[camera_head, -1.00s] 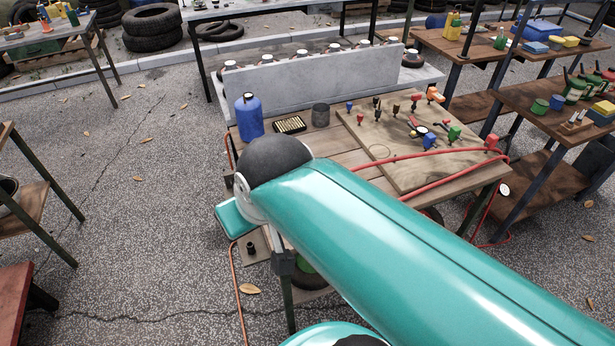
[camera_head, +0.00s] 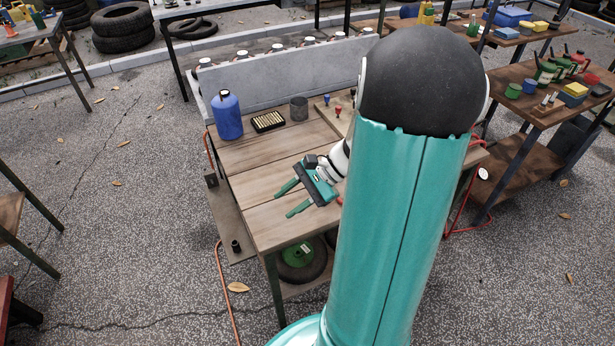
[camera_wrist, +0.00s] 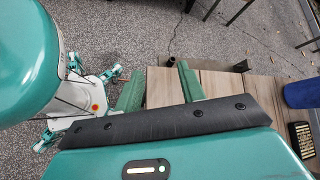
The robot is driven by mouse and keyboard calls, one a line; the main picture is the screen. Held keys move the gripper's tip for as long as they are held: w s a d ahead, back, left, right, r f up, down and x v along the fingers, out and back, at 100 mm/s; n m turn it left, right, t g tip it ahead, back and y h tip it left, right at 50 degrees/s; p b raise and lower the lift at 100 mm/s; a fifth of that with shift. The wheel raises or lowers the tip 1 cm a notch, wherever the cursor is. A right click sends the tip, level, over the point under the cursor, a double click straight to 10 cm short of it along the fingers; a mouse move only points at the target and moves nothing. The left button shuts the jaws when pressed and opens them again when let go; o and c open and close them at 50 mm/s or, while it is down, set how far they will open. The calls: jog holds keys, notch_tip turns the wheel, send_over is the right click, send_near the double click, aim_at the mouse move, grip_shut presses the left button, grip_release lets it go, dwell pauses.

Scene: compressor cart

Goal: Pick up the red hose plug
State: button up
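In the head view, a small red-topped plug (camera_head: 338,111) stands on the tan board at the back of the cart, beside a blue-topped one (camera_head: 326,99). I cannot tell whether this red one is the hose plug. My raised arm hides most of the board and the other small pieces. My gripper (camera_head: 283,203) is over the cart's wooden top (camera_head: 245,160), left of my arm and in front of the board. Its two green fingers are apart and empty. In the wrist view my gripper (camera_wrist: 160,74) is also open, with planks and paving beyond it and no plug visible.
A blue bottle (camera_head: 227,116), a cartridge tray (camera_head: 268,122) and a grey cup (camera_head: 299,108) line the cart's back left. A grey upright panel (camera_head: 270,80) stands behind them. Red hose (camera_head: 218,270) hangs at the left side. The front-left top is clear.

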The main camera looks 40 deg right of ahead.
jog(key=s+d+f+m+t+h, duration=0.25)
jog(key=d+f+m+t, duration=0.3)
jog(key=d+m, duration=0.35)
jog(key=s+d+f+m+t+h, duration=0.2)
jog(key=s+d+f+m+t, duration=0.35)
jog(key=d, duration=0.55)
jog(key=t, duration=0.2)
send_over(333, 203)
jog(key=shift+r+y, duration=0.25)
jog(key=shift+r, duration=0.1)
jog(key=shift+a+f+x, duration=0.1)
jog(key=shift+f+x, duration=0.05)
jog(key=shift+x, duration=1.25)
jog(key=shift+a+f+x, duration=0.1)
jog(key=shift+x, duration=1.3)
grip_shut()
